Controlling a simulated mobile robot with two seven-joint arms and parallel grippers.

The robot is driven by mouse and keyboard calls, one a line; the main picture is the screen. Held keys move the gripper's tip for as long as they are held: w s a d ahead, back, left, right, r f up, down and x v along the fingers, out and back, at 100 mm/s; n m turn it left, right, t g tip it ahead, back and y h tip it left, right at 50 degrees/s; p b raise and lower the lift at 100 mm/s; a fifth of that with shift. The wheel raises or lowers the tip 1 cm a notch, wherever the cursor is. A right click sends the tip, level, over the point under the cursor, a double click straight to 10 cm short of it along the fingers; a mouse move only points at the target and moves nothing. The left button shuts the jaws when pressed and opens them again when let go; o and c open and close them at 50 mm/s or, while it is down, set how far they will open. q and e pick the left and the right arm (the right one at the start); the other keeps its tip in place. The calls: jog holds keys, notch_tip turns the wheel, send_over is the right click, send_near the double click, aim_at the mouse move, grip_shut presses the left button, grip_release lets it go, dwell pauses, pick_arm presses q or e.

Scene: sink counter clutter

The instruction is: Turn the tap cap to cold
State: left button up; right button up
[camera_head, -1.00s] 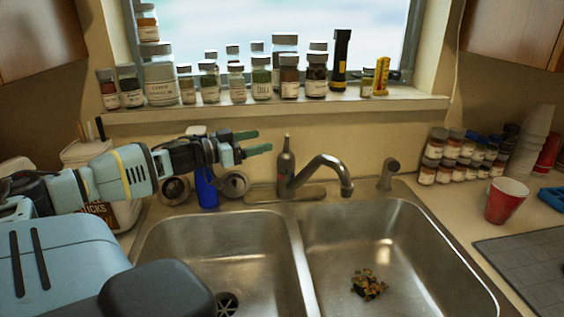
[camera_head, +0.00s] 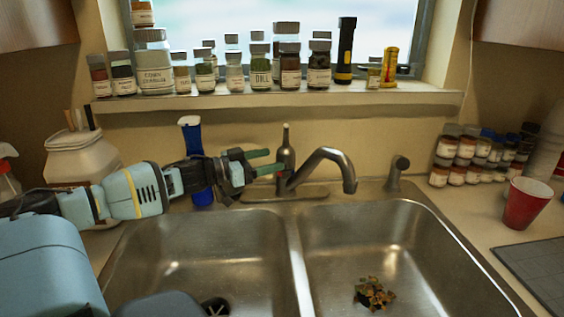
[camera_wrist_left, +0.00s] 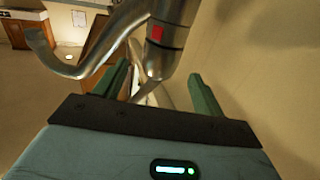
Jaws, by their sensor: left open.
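The metal tap stands behind the double sink, its spout (camera_head: 328,158) curving to the right. Its upright cap (camera_head: 286,140) rises to a narrow tip. In the left wrist view the tap body (camera_wrist_left: 170,45) shows close up, with a red mark on its side; the cap's tip is out of that picture. My left gripper (camera_head: 267,162) is open and empty, just left of the tap body. In the wrist view its two green fingers (camera_wrist_left: 160,85) are spread, with the tap body ahead between them. Whether they touch it cannot be told. My right gripper is not in view.
Jars and a black torch (camera_head: 345,52) line the window sill (camera_head: 280,102). A blue bottle (camera_head: 192,140) and a white tub (camera_head: 80,160) stand left, behind my arm. Stacked jars and a red cup (camera_head: 526,203) are right. Food scraps (camera_head: 374,293) lie in the right basin.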

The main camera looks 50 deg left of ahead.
aim_at(277, 158)
pick_arm(q)
jog(key=shift+b+x, duration=0.5)
jog(key=shift+x, duration=1.5)
